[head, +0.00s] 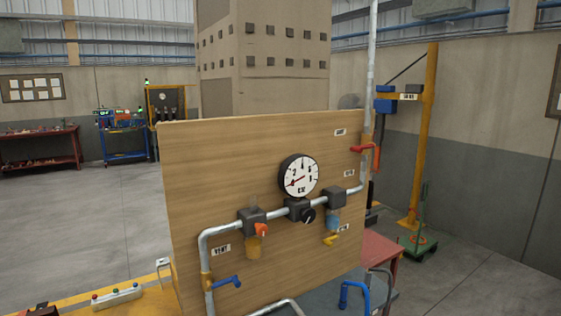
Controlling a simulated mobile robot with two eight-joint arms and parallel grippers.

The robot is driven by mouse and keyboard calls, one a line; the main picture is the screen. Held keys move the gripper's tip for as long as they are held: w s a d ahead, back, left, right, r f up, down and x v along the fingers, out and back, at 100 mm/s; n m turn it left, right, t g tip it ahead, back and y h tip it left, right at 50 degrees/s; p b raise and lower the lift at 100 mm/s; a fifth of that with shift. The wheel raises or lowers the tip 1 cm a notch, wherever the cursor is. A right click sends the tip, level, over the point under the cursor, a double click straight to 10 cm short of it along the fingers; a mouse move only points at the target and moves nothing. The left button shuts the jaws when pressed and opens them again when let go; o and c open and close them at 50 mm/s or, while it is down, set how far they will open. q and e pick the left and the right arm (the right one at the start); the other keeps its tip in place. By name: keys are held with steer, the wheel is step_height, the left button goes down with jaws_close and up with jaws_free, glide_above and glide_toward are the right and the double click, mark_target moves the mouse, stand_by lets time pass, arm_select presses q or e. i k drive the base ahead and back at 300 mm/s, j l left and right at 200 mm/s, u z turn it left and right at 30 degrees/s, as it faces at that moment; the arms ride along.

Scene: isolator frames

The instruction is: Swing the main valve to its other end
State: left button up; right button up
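A wooden panel (200,160) stands in front of me with grey pipework on it. A red lever (362,149) sits on the upright pipe at the panel's right edge, its handle pointing left, roughly level. A small white label (340,132) is near it, too small to read. A blue lever (226,281) is on the lower left pipe, and a yellow lever (330,239) hangs under the blue bowl at right. I cannot tell from the labels which lever is the main valve. Neither of my grippers is in view.
A round gauge (298,176) has a red needle pointing to the lower left. A black knob (308,216) and an orange knob (262,230) stick out below it. A blue bent handle (354,290) is at the bottom right. Open floor (95,215) lies left of the panel.

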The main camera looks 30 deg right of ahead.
mark_target(359, 149)
steer(key=z, duration=1.65)
